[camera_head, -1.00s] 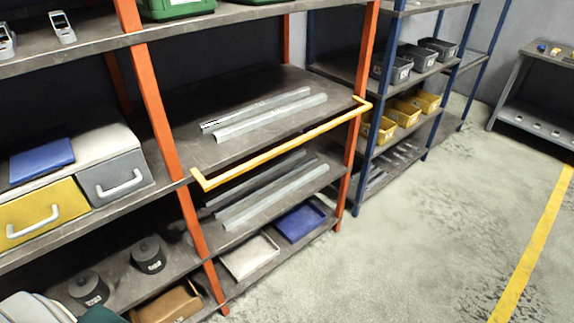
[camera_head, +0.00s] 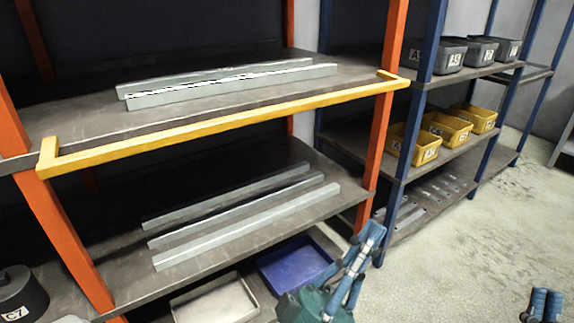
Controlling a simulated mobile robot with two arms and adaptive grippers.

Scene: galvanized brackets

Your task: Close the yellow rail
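The yellow rail (camera_head: 215,124) runs along the front of the orange rack's middle shelf. It stands out in front of the shelf edge, with a short arm at each end by the orange posts. My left gripper (camera_head: 370,232) points up from the bottom, below the rail's right end and apart from it. Its fingers overlap in this view, so its opening is unclear. My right gripper (camera_head: 545,300) shows only blue fingertips at the bottom right edge, over the floor and far from the rail. The gap between them is unclear.
Galvanized brackets (camera_head: 230,85) lie on the middle shelf behind the rail; more brackets (camera_head: 245,225) lie on the shelf below. A blue tray (camera_head: 295,262) and pale tray (camera_head: 215,303) sit lower. A blue rack with yellow bins (camera_head: 415,146) stands right. Floor (camera_head: 460,255) is clear.

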